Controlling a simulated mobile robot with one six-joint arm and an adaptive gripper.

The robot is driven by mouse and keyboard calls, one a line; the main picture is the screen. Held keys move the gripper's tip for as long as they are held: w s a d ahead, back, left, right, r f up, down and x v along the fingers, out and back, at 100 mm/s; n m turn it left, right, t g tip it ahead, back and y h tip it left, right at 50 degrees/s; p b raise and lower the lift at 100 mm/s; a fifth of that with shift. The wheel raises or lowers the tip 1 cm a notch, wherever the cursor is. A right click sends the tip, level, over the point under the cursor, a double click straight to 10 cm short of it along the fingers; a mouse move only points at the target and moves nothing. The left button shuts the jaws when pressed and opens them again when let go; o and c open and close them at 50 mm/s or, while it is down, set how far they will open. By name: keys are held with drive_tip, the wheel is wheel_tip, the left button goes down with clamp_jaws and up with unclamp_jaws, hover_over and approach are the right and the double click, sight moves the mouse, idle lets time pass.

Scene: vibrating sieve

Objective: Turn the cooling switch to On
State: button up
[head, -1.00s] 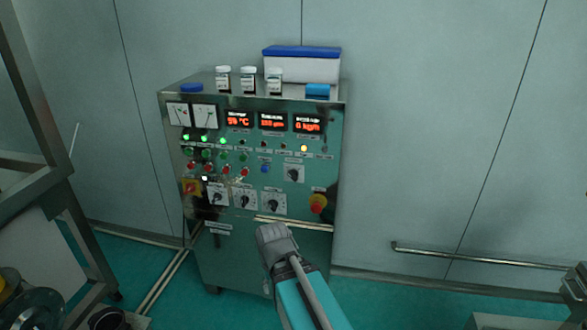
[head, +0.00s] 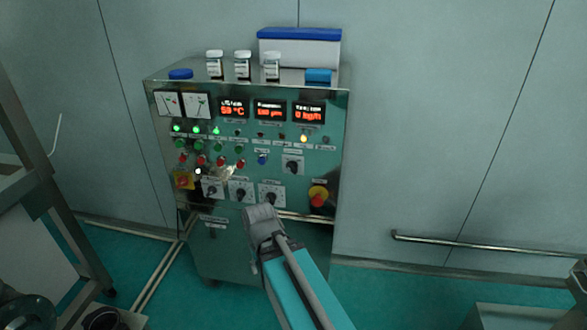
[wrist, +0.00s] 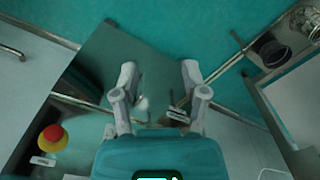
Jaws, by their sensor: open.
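The control cabinet (head: 215,240) stands against the wall, with a steel front full of switches. Three black rotary switches on white plates sit in a lower row: left (head: 212,189), middle (head: 241,191) and right (head: 271,194). A fourth rotary switch (head: 292,166) is higher at the right. Their labels are too small to read, so I cannot tell which is the cooling switch. My gripper (head: 262,216) is in front of the cabinet, just below the right lower switch, and holds nothing. In the wrist view my gripper (wrist: 158,92) has its fingers spread apart.
A red and yellow emergency button (head: 318,197) is right of the lower switches; it also shows in the wrist view (wrist: 53,138). Bottles (head: 242,66) and a blue-lidded box (head: 299,48) stand on top. A metal frame (head: 50,190) is at the left. A rail (head: 480,245) runs along the right wall.

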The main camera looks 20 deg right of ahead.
drive_tip(key=o, duration=0.4)
drive_tip(key=shift+w+d+f, duration=0.1)
drive_tip(key=shift+w+d, duration=0.05)
drive_tip(key=shift+o, duration=0.6)
drive_tip(key=w+d+f+n+t+h+b, duration=0.1)
drive_tip(key=w+d+n+t+h+b, duration=0.1)
drive_tip(key=w+d+h+b, duration=0.1)
drive_tip(key=w+d+h, duration=0.1)
drive_tip(key=w+d, duration=0.1)
drive_tip(key=d, duration=0.1)
drive_tip(key=shift+d+f+t, duration=0.15)
drive_tip(key=shift+f+t, duration=0.1)
drive_tip(key=shift+t, duration=0.05)
drive_tip(key=w+d+r+n+t+h+b, duration=0.3)
drive_tip(key=w+n+t, duration=0.3)
drive_tip(key=n, duration=0.3)
drive_tip(key=w+d+r+n+t+h+b, duration=0.3)
drive_tip(key=w+d+r+n+t+b, duration=0.2)
drive_tip(key=w+n, duration=0.4)
drive_tip(key=shift+w+d+t+b, duration=0.3)
drive_tip(key=shift+d+t+b, duration=0.1)
drive_tip(key=shift+t+b, duration=0.2)
